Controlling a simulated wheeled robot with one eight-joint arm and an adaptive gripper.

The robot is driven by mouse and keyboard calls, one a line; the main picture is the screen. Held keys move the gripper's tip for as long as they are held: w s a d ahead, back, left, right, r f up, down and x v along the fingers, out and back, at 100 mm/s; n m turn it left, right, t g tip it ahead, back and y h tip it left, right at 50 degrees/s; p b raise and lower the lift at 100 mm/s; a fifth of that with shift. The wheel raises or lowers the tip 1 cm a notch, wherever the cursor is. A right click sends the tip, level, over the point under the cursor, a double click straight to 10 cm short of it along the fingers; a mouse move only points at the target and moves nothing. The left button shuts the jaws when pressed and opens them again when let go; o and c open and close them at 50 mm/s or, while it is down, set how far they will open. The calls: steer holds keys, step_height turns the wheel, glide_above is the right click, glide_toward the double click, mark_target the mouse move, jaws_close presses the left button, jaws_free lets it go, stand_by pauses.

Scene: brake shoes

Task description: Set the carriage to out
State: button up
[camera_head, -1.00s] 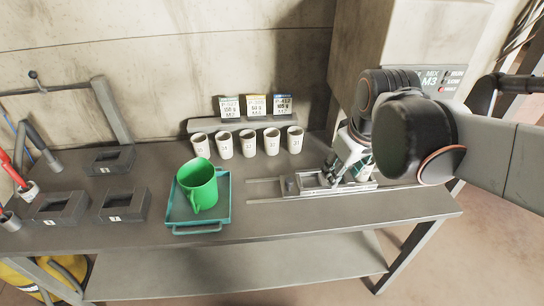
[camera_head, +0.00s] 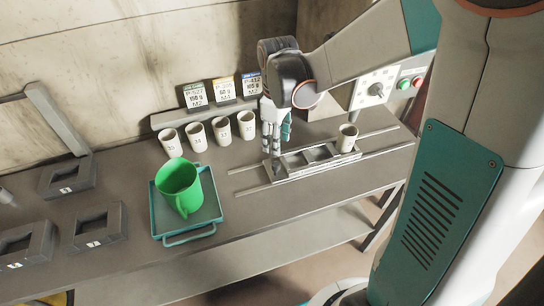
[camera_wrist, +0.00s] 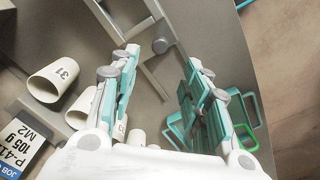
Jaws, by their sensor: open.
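The grey carriage (camera_head: 305,171) sits on two rails on the bench, with a white cup (camera_head: 348,138) at its right end. Bare rail shows beyond both ends. My gripper (camera_head: 271,150) points down at the carriage's left end. In the wrist view a round grey knob (camera_wrist: 160,46) lies ahead, between the lines of the fingers. My gripper also shows in the wrist view (camera_wrist: 163,75), its two fingers spread wide with nothing between them. Contact with the knob cannot be seen.
White cups (camera_head: 221,131) stand in a row behind, close to my gripper; the cup marked 31 (camera_wrist: 52,82) is nearest in the wrist view. A teal tray (camera_head: 211,215) with a green mug (camera_head: 178,188) is left of the rails. A control panel (camera_head: 385,90) stands back right.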

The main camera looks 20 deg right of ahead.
mark_target(276, 164)
step_height(276, 164, down, 10)
steer(key=b, duration=0.3)
steer(key=shift+f, duration=0.15)
jaws_close()
